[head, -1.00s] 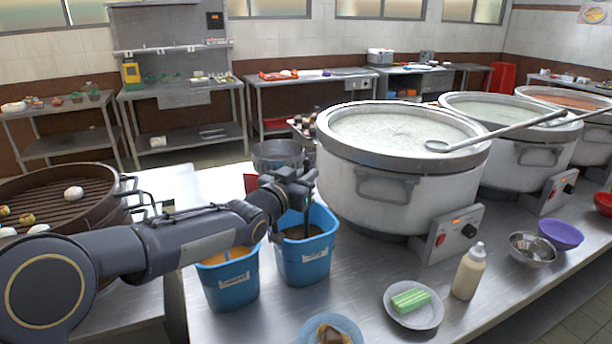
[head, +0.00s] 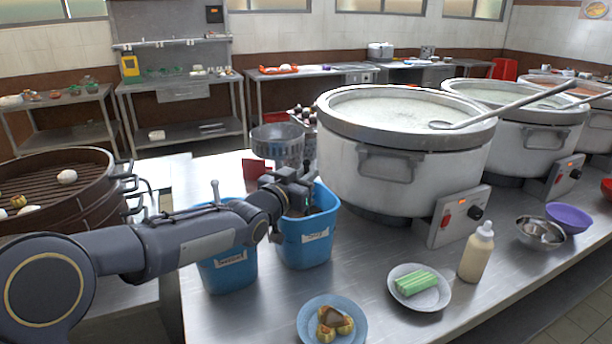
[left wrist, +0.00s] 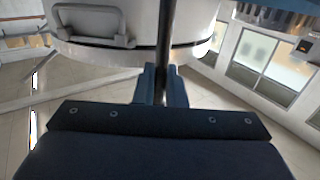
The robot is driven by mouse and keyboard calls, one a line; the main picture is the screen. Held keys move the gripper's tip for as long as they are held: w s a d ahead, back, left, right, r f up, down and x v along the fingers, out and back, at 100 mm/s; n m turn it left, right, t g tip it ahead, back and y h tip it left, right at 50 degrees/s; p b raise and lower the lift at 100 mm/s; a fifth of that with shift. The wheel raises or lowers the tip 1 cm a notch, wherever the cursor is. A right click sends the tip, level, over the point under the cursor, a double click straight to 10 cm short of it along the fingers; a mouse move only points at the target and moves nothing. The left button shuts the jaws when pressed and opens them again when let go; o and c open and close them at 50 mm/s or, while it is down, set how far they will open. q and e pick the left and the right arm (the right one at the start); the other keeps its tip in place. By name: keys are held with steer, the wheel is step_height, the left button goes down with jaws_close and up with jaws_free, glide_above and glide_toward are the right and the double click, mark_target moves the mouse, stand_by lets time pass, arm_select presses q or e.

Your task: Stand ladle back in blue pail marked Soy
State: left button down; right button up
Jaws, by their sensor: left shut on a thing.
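Two blue pails stand side by side on the steel table. The right pail (head: 306,250) bears a white label too small to read surely; its dark contents are mostly hidden by my gripper. The left pail (head: 228,275) is partly covered by my arm. My left gripper (head: 303,188) is at the right pail's mouth, about rim height. In the left wrist view its fingers (left wrist: 162,88) are shut on a dark, thin ladle handle (left wrist: 167,40). The ladle's bowl is hidden, and I cannot tell whether it touches the pail's bottom. My right gripper is not in view.
A large stockpot (head: 385,165) stands close right of the pail, with another ladle (head: 490,112) across its top. A grey metal pot (head: 278,142) is behind. A plate of green food (head: 420,288), a bottle (head: 477,252) and a food plate (head: 332,322) lie in front.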

arm_select(q)
steer(key=c, duration=1.4)
jaws_free()
steer(key=s+a+n+g+y+p, duration=0.4)
steer(key=s+a+n+y+p, duration=0.2)
steer(key=s+a, duration=1.55)
steer(key=s+f+n+g+p, duration=0.1)
steer(key=s+f+g+p, duration=0.1)
steer(key=s, duration=0.8)
steer(key=s+f+n+g+p, duration=0.1)
steer(key=s+f+g+p, duration=0.1)
steer(key=s, duration=0.8)
steer(key=shift+s+a+f+g, duration=0.15)
steer(key=shift+s+f+g, duration=0.1)
steer(key=shift+f+g, duration=0.5)
